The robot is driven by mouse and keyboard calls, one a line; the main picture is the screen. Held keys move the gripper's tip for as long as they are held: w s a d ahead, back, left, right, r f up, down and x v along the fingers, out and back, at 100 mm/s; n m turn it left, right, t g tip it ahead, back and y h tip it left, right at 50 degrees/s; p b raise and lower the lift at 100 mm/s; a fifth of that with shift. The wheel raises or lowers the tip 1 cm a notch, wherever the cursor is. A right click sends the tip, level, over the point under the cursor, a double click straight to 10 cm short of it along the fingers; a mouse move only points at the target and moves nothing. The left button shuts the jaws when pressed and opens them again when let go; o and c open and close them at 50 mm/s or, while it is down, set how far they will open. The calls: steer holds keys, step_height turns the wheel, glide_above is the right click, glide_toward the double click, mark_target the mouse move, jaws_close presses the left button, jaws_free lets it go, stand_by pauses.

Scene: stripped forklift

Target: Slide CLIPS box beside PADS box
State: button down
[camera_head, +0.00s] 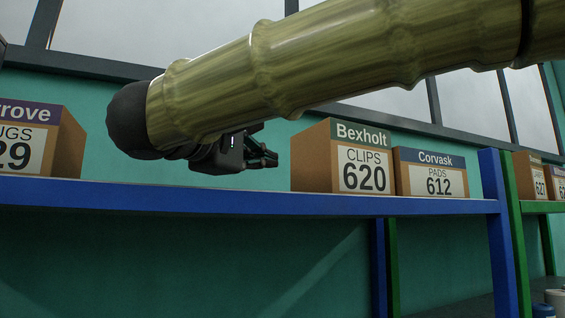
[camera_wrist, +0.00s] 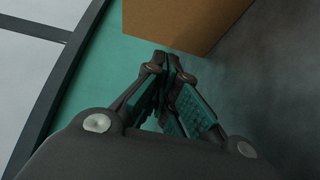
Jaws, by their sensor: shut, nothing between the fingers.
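The CLIPS box (camera_head: 342,157) is a brown carton with a green Bexholt band and the number 620, upright on the blue shelf. The PADS box (camera_head: 430,172) is a lower carton with a blue Corvask band and the number 612, just right of it. The two look close together; the exact gap is hard to tell. My gripper (camera_head: 272,158) is shut and empty, left of the CLIPS box. In the wrist view its closed fingertips (camera_wrist: 168,68) are near the lower edge of a brown box side (camera_wrist: 180,25), probably the CLIPS box. I cannot tell whether they touch.
The blue shelf (camera_head: 150,194) runs across the view, ending at a blue post (camera_head: 497,230) right of the PADS box. A BUGS-like labelled carton (camera_head: 68,145), partly cut off, stands at far left. Bare shelf lies between it and the CLIPS box. More cartons (camera_head: 533,180) stand beyond the post.

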steer(key=b+v, duration=0.3)
steer(key=v, duration=0.6)
steer(key=shift+s, duration=0.3)
